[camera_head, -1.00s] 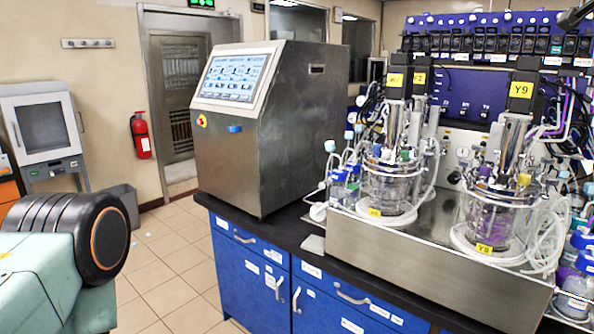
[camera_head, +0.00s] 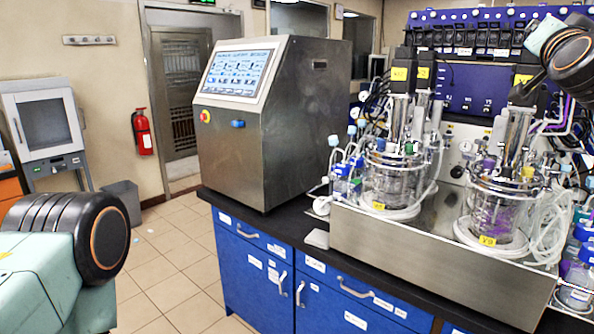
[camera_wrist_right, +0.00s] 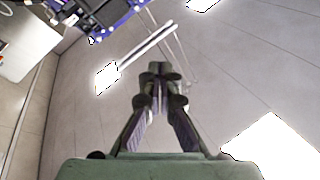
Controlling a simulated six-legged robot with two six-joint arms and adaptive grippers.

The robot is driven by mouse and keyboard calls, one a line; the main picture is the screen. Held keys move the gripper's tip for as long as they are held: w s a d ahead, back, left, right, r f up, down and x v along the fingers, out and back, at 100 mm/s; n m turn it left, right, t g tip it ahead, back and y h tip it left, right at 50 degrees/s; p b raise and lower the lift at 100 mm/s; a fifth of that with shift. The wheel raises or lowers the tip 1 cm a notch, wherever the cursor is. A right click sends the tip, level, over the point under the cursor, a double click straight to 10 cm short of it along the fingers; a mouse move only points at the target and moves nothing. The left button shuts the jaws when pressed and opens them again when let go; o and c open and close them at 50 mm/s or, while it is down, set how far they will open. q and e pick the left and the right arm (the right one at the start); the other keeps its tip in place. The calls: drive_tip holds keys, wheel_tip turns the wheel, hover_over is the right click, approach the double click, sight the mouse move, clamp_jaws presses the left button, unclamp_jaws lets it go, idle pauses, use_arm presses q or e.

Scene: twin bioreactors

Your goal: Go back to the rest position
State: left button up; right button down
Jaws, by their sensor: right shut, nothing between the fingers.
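My right gripper (camera_head: 524,92) is at the top right of the head view, in front of the upper part of the right bioreactor (camera_head: 497,205), and partly hides its yellow label. Whether it touches the reactor cannot be told. In the right wrist view the right gripper (camera_wrist_right: 159,72) points toward the ceiling, its fingertips together and nothing between them. Part of my left arm shows at the lower left of the head view; its gripper is out of frame. The left bioreactor (camera_head: 391,185) stands beside the right one on the steel base.
A steel control cabinet (camera_head: 270,130) with a screen stands on the black-topped blue bench (camera_head: 262,270). Tubes and small bottles (camera_head: 577,285) crowd the right edge. A fire extinguisher (camera_head: 142,132) hangs on the wall.

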drive_tip(key=a+f+n+g+y+b, duration=0.2)
drive_tip(key=a+f, duration=0.2)
drive_tip(key=f, duration=1)
drive_tip(key=a+f+n+g+y+b, duration=0.1)
drive_tip(key=a+f+n+g+y, duration=0.3)
drive_tip(key=f, duration=1)
drive_tip(key=s+a+f+g+b, duration=0.1)
drive_tip(key=s+a+f, duration=0.15)
drive_tip(key=f, duration=0.55)
drive_tip(key=s+a+f+g+b, duration=0.1)
drive_tip(key=s+a+f, duration=0.15)
drive_tip(key=f, duration=0.65)
drive_tip(key=s+a+f+g+b, duration=0.1)
drive_tip(key=s+a+f+b, duration=0.15)
drive_tip(key=f, duration=0.55)
drive_tip(key=s+a+f+n+g+b, duration=0.1)
drive_tip(key=s+f+g+b, duration=0.3)
drive_tip(key=s+f, duration=1.2)
drive_tip(key=s+a+f+n+g+y+b, duration=0.1)
drive_tip(key=s+f+g, duration=0.6)
drive_tip(key=s+f, duration=1)
drive_tip(key=s+a+n+b, duration=0.1)
drive_tip(key=s+a+b, duration=0.1)
drive_tip(key=s, duration=0.3)
drive_tip(key=shift+s+a+f+n+y+b, duration=0.2)
drive_tip(key=shift+f+n+y+b, duration=0.05)
drive_tip(key=shift+n+y+b, duration=0.1)
